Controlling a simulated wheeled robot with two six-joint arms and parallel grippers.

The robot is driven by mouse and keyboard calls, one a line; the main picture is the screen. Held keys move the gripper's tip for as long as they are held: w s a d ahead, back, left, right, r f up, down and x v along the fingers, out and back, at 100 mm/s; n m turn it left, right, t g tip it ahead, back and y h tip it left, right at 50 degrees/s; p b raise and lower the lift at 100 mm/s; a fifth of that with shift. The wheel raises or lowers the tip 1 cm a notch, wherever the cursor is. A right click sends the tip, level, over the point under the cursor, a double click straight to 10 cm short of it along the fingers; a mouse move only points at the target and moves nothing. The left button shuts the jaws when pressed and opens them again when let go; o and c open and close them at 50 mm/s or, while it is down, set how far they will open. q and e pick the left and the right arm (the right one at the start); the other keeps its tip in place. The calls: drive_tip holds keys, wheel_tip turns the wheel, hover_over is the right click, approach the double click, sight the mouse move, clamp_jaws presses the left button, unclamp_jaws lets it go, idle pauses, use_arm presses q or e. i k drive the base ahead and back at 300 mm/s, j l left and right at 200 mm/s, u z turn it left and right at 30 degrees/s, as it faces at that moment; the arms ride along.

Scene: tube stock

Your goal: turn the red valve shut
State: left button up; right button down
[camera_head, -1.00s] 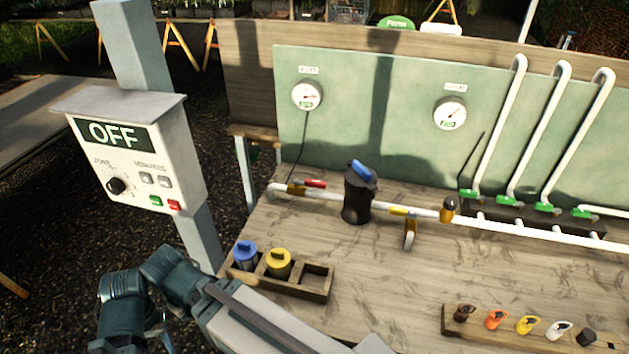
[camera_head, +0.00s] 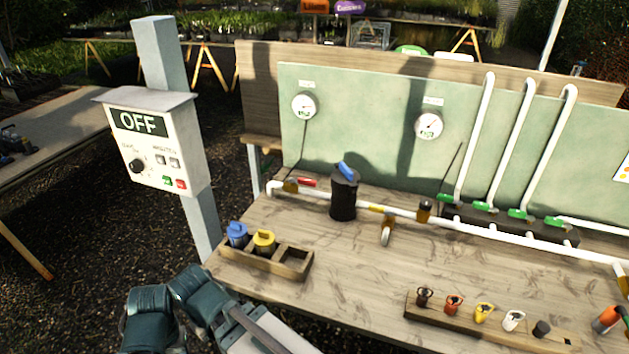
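The red valve handle (camera_head: 307,182) sits on the white pipe at the back left of the bench, left of a black filter housing (camera_head: 343,197) with a blue top. The handle looks roughly in line with the pipe. My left arm comes in at the bottom left, short of the bench's front edge and well away from the valve. Its gripper fingertips are not visible. My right gripper is not in view.
A grey control box (camera_head: 152,145) reading OFF stands on a post at left. A wooden holder (camera_head: 289,275) with blue and yellow cartridges sits at the front left. A rack of coloured fittings (camera_head: 463,321) lies at front right. The middle bench is clear.

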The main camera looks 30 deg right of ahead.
sight(301, 181)
drive_tip(key=z, duration=1.35)
drive_tip(key=k+j+z, duration=0.35)
drive_tip(key=j, duration=0.2)
drive_tip(key=i, duration=0.05)
